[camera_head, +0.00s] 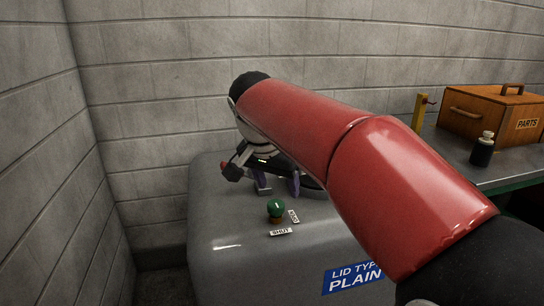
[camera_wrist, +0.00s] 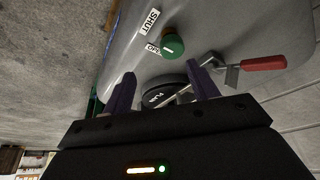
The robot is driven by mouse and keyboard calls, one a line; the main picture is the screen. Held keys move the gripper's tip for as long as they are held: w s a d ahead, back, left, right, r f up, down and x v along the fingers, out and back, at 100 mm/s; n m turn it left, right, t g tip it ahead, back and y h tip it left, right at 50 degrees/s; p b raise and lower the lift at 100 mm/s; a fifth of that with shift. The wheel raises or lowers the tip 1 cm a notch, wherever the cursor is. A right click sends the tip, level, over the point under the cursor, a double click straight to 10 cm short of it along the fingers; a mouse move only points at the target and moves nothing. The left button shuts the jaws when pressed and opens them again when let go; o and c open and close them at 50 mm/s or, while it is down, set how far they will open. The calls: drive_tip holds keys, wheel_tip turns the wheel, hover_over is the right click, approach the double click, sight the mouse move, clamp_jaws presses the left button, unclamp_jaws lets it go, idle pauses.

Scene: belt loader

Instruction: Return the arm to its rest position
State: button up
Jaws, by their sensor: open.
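My red arm reaches across the head view from the lower right. My gripper (camera_head: 278,187) is over the grey housing's top, its two purple fingers apart. In the wrist view my gripper (camera_wrist: 162,82) is open, with nothing held between the fingers. A black round cap with white lettering (camera_wrist: 158,97) shows beyond and between the fingers; its lettering is partly unreadable. A lever with a red handle (camera_wrist: 263,63) lies just beyond the right finger; the handle also shows in the head view (camera_head: 232,173). I cannot tell whether a finger touches the lever.
A green knob (camera_head: 276,207) with SHUT and OPEN labels stands on the grey housing (camera_head: 220,245), close to my gripper. A blue LID TYPE PLAIN sign (camera_head: 352,278) is on its front. A bench at right holds a wooden PARTS box (camera_head: 490,115) and dark bottle (camera_head: 482,153). Block walls stand behind and left.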

drive_tip(key=s+d+f+n+y, duration=0.1)
drive_tip(key=s+d+f+n, duration=0.15)
drive_tip(key=s+d, duration=0.75)
drive_tip(key=s+d+f+n, duration=0.1)
drive_tip(key=s+d+f, duration=0.1)
drive_tip(key=s+f, duration=0.3)
drive_tip(key=s+d+f+n+t+y, duration=0.1)
drive_tip(key=s+d+f+n, duration=0.1)
drive_tip(key=s+f, duration=0.3)
drive_tip(key=shift+s+d+t, duration=0.3)
drive_tip(key=shift+s+d, duration=0.55)
drive_tip(key=shift+s, duration=0.4)
drive_tip(key=shift+c, duration=0.5)
